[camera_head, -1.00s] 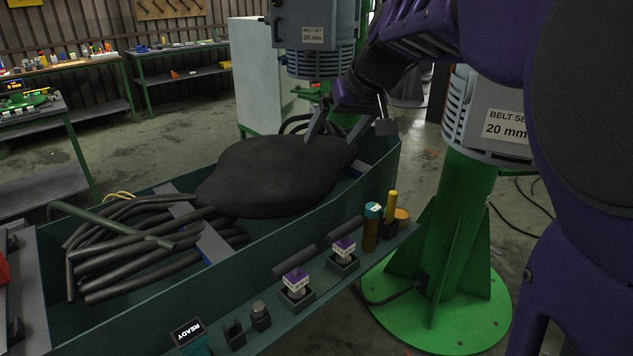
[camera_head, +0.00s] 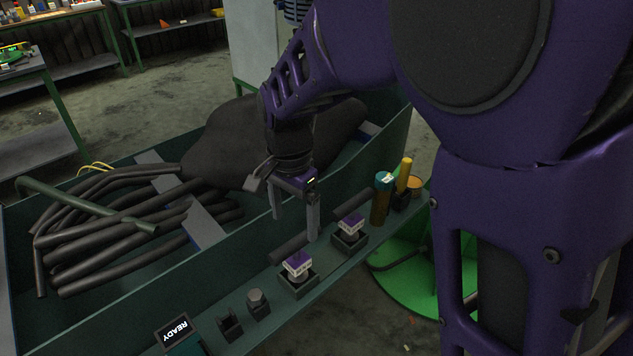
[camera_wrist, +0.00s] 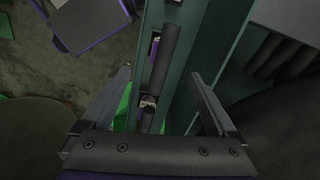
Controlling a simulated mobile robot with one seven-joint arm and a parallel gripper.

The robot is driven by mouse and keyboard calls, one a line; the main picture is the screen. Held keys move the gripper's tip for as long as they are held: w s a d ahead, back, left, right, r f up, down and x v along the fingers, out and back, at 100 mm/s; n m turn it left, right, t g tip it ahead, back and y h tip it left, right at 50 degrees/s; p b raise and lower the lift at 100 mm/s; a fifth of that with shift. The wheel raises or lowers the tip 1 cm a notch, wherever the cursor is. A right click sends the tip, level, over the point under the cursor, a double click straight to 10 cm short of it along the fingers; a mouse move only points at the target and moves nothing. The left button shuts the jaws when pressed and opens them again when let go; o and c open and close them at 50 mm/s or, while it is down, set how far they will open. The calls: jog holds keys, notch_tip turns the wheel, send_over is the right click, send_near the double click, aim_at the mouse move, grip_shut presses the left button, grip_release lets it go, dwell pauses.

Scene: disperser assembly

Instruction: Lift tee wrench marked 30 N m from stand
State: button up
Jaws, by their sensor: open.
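Two tee wrenches stand in square dark holders on the narrow green ledge. The nearer wrench (camera_head: 298,264) and the farther wrench (camera_head: 351,223) each have a purple and white marked block and a dark bar handle. The markings are too small to read, so I cannot tell which says 30 N m. My gripper (camera_head: 296,228) is open and empty, fingers pointing down above the ledge, close to the two bars. In the wrist view one dark bar (camera_wrist: 167,55) shows between the open fingers, apart from them.
A green trough holds dark tubes (camera_head: 110,255) and a large dark sack (camera_head: 225,145). On the ledge are a READY display (camera_head: 174,333), small dark blocks (camera_head: 230,323), a teal-capped bottle (camera_head: 381,200) and a yellow cylinder (camera_head: 404,174). The trough wall (camera_head: 215,255) rises beside the ledge.

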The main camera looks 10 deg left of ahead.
aim_at(295, 242)
notch_tip(295, 242, down, 8)
jog(key=shift+r+b, duration=0.1)
jog(key=shift+b, duration=0.6)
jog(key=f, duration=0.2)
jog(key=f+b, duration=0.1)
jog(key=f, duration=0.2)
jog(key=shift+w+f, duration=0.3)
grip_shut()
jog(key=shift+a+r, duration=0.1)
